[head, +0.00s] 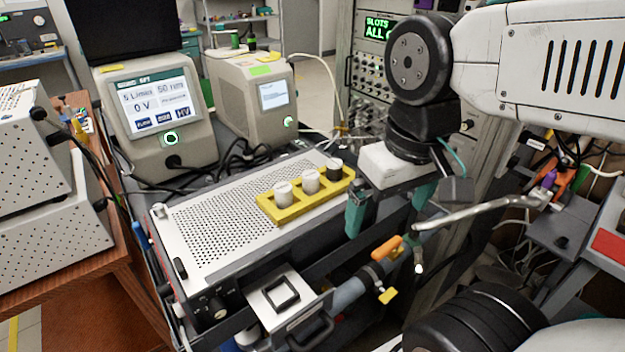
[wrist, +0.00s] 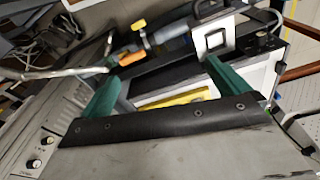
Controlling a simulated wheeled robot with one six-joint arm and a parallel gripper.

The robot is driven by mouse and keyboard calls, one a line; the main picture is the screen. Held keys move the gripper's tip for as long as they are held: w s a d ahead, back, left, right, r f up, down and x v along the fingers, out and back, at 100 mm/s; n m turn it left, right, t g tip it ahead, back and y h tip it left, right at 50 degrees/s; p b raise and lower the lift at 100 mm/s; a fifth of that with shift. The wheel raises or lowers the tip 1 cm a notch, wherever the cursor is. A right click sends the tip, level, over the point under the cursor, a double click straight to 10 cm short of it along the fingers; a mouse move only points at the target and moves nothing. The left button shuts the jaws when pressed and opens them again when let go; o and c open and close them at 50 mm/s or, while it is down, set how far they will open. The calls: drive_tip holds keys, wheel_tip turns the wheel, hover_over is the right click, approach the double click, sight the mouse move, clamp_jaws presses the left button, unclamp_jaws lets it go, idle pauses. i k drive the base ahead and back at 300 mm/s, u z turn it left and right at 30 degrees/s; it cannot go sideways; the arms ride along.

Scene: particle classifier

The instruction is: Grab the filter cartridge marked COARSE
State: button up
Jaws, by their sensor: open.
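A yellow holder (head: 292,212) lies on the perforated top of a grey instrument. Three small cylinders stand in it in a row: a white one (head: 283,196) at the left, a white one (head: 311,183) in the middle and a black one (head: 334,169) at the right. I cannot read any marking, so I cannot tell which is COARSE. My gripper (head: 388,212), with teal fingers, is open and empty, to the right of the holder and apart from it. In the wrist view the open fingers (wrist: 160,70) show, with part of the yellow holder (wrist: 182,98) behind the gripper body.
The perforated instrument (head: 215,225) has free room left of the holder. Two instruments with screens (head: 155,115) (head: 255,95) stand behind it. A pipe with an orange-handled valve (head: 387,248) and a metal tube (head: 475,212) lie near my gripper. A square-topped box (head: 283,295) stands in front.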

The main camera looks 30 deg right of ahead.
sight(311, 178)
drive_tip(key=z, duration=0.05)
drive_tip(key=k, duration=0.5)
drive_tip(key=z, duration=1.8)
drive_tip(key=k, duration=0.6)
drive_tip(key=u, duration=0.6)
drive_tip(key=i, duration=0.5)
drive_tip(key=z, duration=0.05)
